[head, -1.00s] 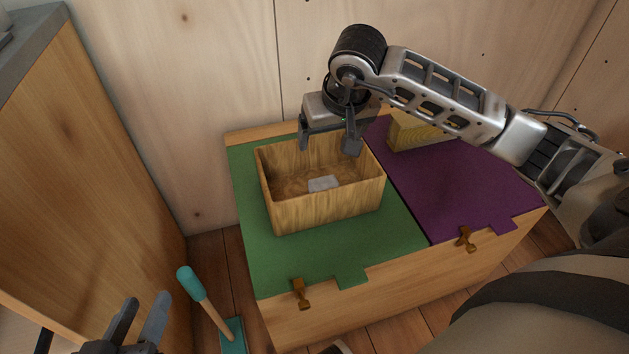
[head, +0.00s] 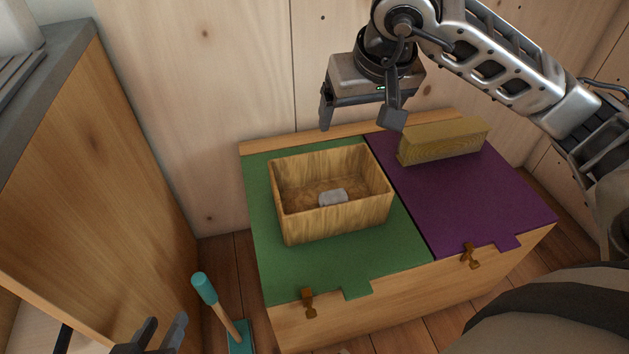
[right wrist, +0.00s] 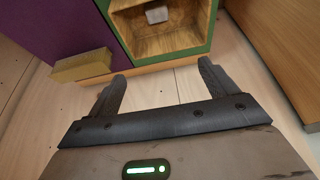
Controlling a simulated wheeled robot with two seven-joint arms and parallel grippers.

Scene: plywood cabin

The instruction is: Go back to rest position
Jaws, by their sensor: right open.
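My right gripper (head: 359,116) is open and empty, above and behind the wooden box, clear of it. In the right wrist view its fingers (right wrist: 158,88) are spread with nothing between them. My left gripper (head: 160,335) shows only partly at the bottom left edge of the head view. Two dark fingertips are visible there, but the rest is cut off. The open wooden box (head: 335,219) stands on the green panel of the chest, with a small pale block (head: 333,197) inside it. The box and block also show in the right wrist view.
A wooden chest (head: 380,296) has a green panel (head: 340,265) and a purple panel (head: 470,205). A yellowish wooden block (head: 443,143) lies on the purple one. A teal-handled tool (head: 218,308) stands on the floor between the chest and a wooden cabinet (head: 95,170).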

